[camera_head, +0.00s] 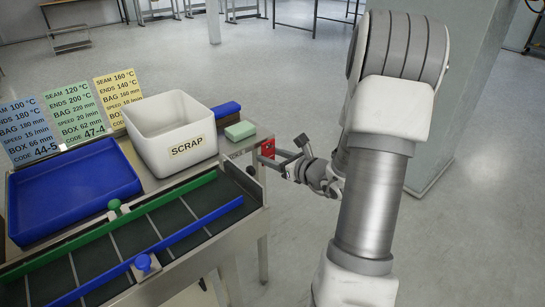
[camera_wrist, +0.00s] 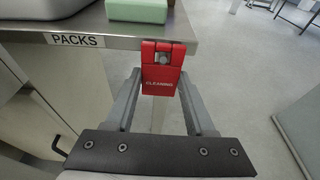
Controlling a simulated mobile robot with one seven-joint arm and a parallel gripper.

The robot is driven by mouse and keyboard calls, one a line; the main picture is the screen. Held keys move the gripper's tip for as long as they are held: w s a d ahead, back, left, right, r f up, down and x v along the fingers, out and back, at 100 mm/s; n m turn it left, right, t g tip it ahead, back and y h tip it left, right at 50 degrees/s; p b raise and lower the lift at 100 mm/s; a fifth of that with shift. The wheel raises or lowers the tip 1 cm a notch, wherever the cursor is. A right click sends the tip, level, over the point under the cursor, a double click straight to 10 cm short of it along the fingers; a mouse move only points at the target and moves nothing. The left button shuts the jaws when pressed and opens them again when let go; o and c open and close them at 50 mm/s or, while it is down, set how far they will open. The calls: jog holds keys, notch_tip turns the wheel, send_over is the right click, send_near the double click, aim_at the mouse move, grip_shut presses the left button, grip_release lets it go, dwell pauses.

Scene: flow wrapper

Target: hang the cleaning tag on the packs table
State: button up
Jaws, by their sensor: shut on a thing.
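The red cleaning tag (camera_wrist: 160,84), marked CLEANING, is between the fingers of my gripper (camera_wrist: 160,92) in the wrist view. The gripper is shut on it. The tag's upper part lies against the front edge of the packs table (camera_wrist: 110,28), to the right of the PACKS label (camera_wrist: 75,40). A round grey peg or hole shows in the tag's upper part; I cannot tell if the tag bears on it. In the head view the tag (camera_head: 267,148) is at the table's right end, with my gripper (camera_head: 278,157) reaching it from the right.
A pale green block (camera_head: 240,130) sits on the table close above the tag. A dark blue block (camera_head: 226,108), a white SCRAP bin (camera_head: 172,128) and a blue tray (camera_head: 75,190) stand further left. A conveyor (camera_head: 150,230) runs in front. Open floor lies to the right.

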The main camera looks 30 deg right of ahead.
dwell(0.3)
jog(key=o, duration=1.4)
jog(key=p+v, duration=0.4)
jog(key=v, duration=1.3)
jog(key=shift+s, duration=0.3)
